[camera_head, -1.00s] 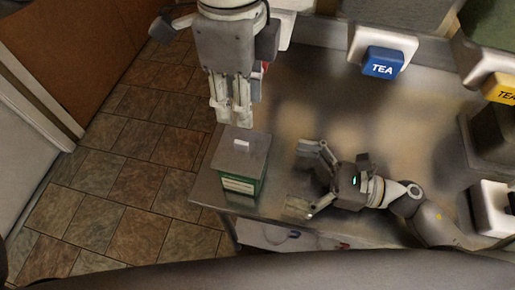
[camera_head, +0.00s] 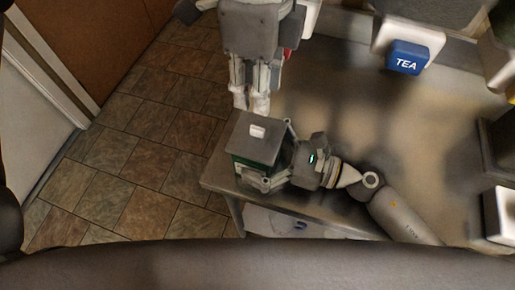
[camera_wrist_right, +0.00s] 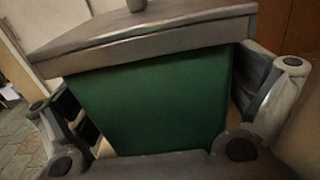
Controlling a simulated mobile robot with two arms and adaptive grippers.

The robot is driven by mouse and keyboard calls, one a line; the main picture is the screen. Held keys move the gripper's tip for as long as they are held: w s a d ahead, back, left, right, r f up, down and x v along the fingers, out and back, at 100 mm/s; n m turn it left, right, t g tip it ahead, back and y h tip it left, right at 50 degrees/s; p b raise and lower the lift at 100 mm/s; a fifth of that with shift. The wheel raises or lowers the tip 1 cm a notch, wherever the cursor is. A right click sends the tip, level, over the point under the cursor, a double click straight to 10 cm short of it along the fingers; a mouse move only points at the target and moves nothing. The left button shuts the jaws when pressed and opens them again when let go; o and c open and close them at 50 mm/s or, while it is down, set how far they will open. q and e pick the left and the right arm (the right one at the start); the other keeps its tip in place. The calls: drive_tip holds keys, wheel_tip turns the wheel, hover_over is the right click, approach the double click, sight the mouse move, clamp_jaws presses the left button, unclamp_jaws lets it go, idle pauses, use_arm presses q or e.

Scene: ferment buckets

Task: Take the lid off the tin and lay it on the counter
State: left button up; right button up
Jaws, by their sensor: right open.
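The green tin (camera_head: 252,161) stands near the counter's left front corner. Its grey lid (camera_head: 250,145) is on top, with a pale knob (camera_head: 257,131) in the middle. In the right wrist view the green tin (camera_wrist_right: 155,100) fills the space between the fingers, under the lid's edge (camera_wrist_right: 150,42). My right gripper (camera_wrist_right: 165,85) is open, with one finger on each side of the tin's body; contact is unclear. My left gripper (camera_head: 250,102) points down just behind the lid, apart from the knob. Its fingers look near each other, but their opening is unclear.
The metal counter (camera_head: 340,120) is mostly clear right of the tin. A white container with a blue TEA label (camera_head: 407,57) stands at the back. The counter's left and front edges are near the tin, with tiled floor (camera_head: 150,140) beyond.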

drive_tip(key=c, duration=1.5)
drive_tip(key=o, duration=1.5)
